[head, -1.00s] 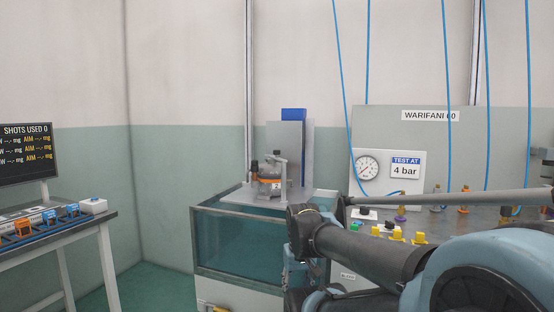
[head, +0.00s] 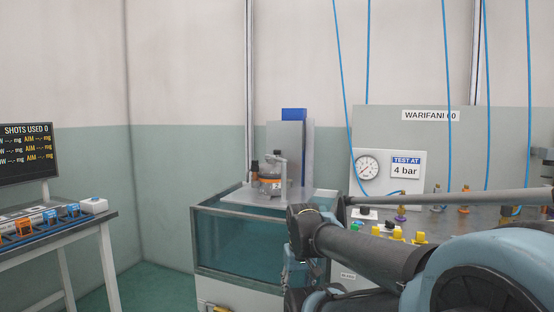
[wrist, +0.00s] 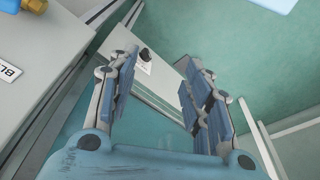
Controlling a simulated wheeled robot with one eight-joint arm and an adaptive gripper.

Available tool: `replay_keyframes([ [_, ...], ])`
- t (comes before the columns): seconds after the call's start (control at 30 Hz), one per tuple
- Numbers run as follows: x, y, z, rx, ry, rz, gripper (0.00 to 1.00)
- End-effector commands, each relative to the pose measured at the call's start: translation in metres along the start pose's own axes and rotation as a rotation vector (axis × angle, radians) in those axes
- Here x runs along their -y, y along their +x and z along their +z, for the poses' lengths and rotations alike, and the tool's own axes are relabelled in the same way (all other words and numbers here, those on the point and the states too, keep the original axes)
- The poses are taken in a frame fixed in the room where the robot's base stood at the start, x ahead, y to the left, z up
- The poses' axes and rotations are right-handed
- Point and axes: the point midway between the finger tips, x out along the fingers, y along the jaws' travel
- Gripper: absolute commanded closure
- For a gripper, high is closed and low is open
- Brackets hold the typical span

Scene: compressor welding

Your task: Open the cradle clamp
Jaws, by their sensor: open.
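The cradle (head: 238,194) is a pale plate at the tank's top. On it stands a dark compressor with an orange band (head: 270,180). A grey upright clamp (head: 281,170) stands close against the compressor's front; I cannot tell its exact state at this size. My gripper shows in the wrist view (wrist: 160,90) with its two fingers spread apart and nothing between them. In the head view, my arm's end is at the tank's right side, below and right of the cradle, apart from the clamp. The clamp is not visible in the wrist view.
A glass-walled water tank (head: 235,240) stands below the cradle. A bench with a gauge panel (head: 388,178) and several coloured fittings is to the right. Blue hoses (head: 447,90) hang above it. A table with blue and orange parts (head: 50,224) is at left.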

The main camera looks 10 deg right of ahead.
Motion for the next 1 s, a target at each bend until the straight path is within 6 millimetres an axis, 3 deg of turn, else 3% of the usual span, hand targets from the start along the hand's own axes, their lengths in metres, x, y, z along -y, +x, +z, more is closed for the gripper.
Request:
replay_keyframes([
  [0.13,0.0,-0.003,0.001,-0.003,0.0,0.0,0.54],
  [0.27,0.0,-0.024,-0.006,-0.008,0.008,0.0,0.54],
  [0.37,-0.001,-0.053,-0.031,0.001,0.023,0.0,0.54],
  [0.7,-0.004,-0.182,-0.142,0.04,0.094,0.001,0.54],
  [1.0,-0.006,-0.282,-0.237,0.076,0.158,0.004,0.54],
])
